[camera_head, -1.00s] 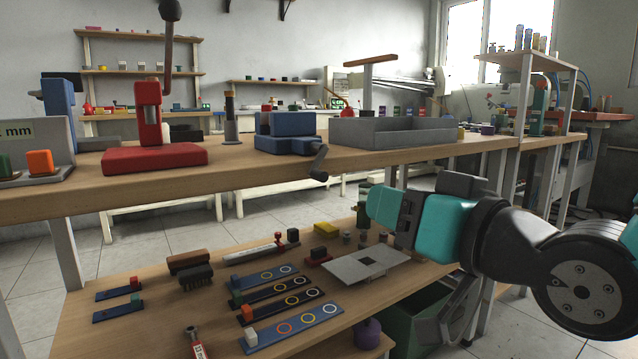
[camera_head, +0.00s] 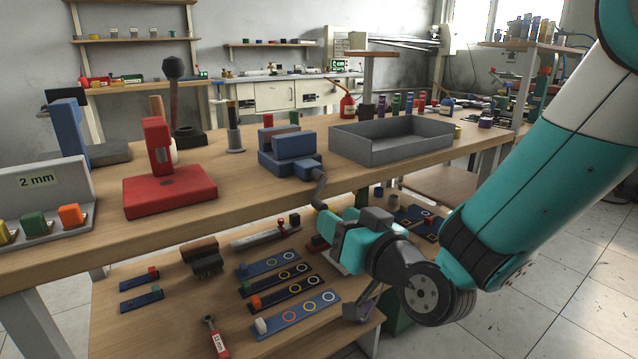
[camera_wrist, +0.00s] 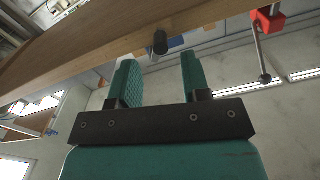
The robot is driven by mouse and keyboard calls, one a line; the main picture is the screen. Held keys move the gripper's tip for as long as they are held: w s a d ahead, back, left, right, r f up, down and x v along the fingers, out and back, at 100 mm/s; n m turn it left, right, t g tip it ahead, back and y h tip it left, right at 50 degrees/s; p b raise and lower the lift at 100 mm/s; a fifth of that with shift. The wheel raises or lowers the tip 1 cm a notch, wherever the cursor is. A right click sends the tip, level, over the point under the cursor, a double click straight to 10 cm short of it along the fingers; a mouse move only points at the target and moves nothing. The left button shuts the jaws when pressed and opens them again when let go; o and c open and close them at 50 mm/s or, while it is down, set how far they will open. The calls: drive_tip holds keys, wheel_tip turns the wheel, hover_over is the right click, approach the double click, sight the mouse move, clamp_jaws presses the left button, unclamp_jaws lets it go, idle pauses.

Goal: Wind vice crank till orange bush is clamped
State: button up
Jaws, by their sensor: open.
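The blue vice (camera_head: 291,152) stands at the front edge of the upper bench. Its dark crank (camera_head: 319,187) hangs down past that edge. My gripper (camera_head: 326,222) is just below the crank in the head view, pointing towards the bench. In the wrist view, my gripper (camera_wrist: 160,66) has its two teal fingers apart with nothing between them. The crank's dark handle end (camera_wrist: 160,42) shows just beyond the fingertips, between them. An orange block (camera_head: 72,214) sits on the grey stand marked 2 mm at the left. I cannot make out an orange bush in the vice jaws.
A red press (camera_head: 170,190) stands left of the vice and a grey open tray (camera_head: 392,142) to its right. The lower shelf (camera_head: 190,330) holds several blue and black strips with rings. The bench edge (camera_wrist: 100,50) runs close to my fingers.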

sight(323, 204)
drive_tip(key=p+x, duration=0.4)
drive_tip(key=x, duration=0.1)
drive_tip(key=shift+r, duration=0.25)
drive_tip(key=shift+w+a+f+p, duration=0.25)
drive_tip(key=shift+w+a+p, duration=0.1)
drive_tip(key=shift+w+p, duration=0.15)
clamp_jaws()
drive_tip(key=shift+r, duration=0.1)
